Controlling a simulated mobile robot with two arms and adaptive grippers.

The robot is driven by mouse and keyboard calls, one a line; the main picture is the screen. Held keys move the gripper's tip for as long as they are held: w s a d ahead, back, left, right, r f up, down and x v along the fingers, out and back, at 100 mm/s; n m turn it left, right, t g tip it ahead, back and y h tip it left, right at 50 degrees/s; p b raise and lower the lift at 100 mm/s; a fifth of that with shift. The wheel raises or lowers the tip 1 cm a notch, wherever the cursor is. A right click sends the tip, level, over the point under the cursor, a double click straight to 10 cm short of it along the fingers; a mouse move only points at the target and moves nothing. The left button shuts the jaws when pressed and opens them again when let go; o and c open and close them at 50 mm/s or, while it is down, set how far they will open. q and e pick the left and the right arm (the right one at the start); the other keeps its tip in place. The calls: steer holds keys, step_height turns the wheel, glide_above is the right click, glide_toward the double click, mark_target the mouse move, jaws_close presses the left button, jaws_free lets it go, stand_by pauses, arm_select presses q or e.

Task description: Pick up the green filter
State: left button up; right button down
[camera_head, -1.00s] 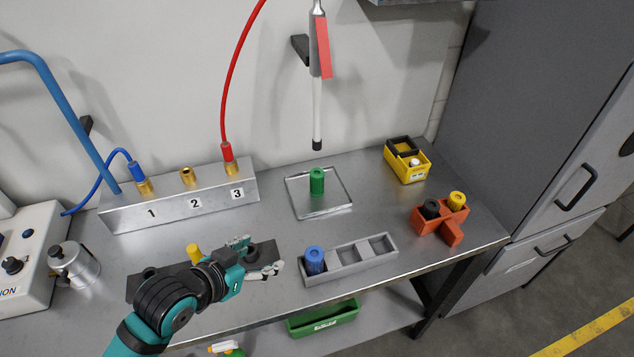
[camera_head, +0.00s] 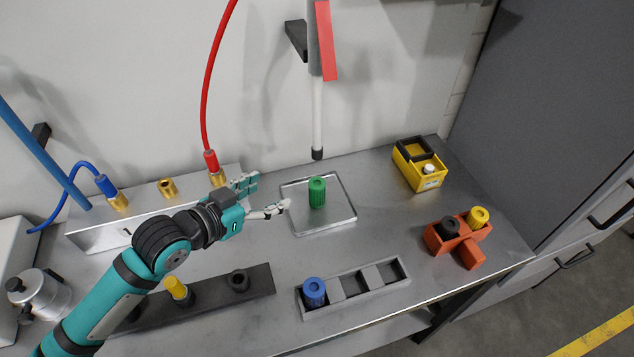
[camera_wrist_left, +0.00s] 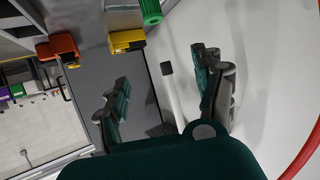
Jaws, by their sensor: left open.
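The green filter (camera_head: 317,191) stands upright on a shallow clear tray (camera_head: 338,220) near the middle of the metal table. My left gripper (camera_head: 268,197) is to the left of the filter, apart from it, with its fingers open and pointing toward it. In the left wrist view the green filter (camera_wrist_left: 151,11) shows at the top edge, partly cut off, beyond the open empty fingers of my left gripper (camera_wrist_left: 160,92). My right gripper is in neither view.
A grey holder (camera_head: 350,284) with a blue filter (camera_head: 314,291) is in front. An orange holder (camera_head: 470,256) and yellow bin (camera_head: 420,166) stand right. A numbered block with hose fittings (camera_head: 90,238) is left.

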arm_select(q)
steer(key=b, duration=0.6)
glide_toward(312, 191)
steer(key=v, duration=0.5)
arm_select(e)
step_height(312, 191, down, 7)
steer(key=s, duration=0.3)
arm_select(q)
steer(key=p+x, duration=0.2)
steer(key=x, duration=0.9)
steer(key=shift+w+f, duration=0.15)
steer(key=shift+w, duration=0.3)
steer(key=p+x, duration=0.1)
steer(key=x, duration=0.4)
steer(key=shift+d+p, duration=0.2)
steer(key=shift+p, duration=0.1)
steer(key=shift+w+d+f, duration=0.15)
steer(key=shift+w+d, duration=0.05)
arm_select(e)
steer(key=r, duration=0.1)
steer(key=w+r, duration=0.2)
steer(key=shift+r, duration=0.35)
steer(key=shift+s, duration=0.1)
arm_select(q)
steer(key=shift+a, duration=0.1)
steer(key=shift+c, duration=1.1)
steer(key=c, duration=1.1)
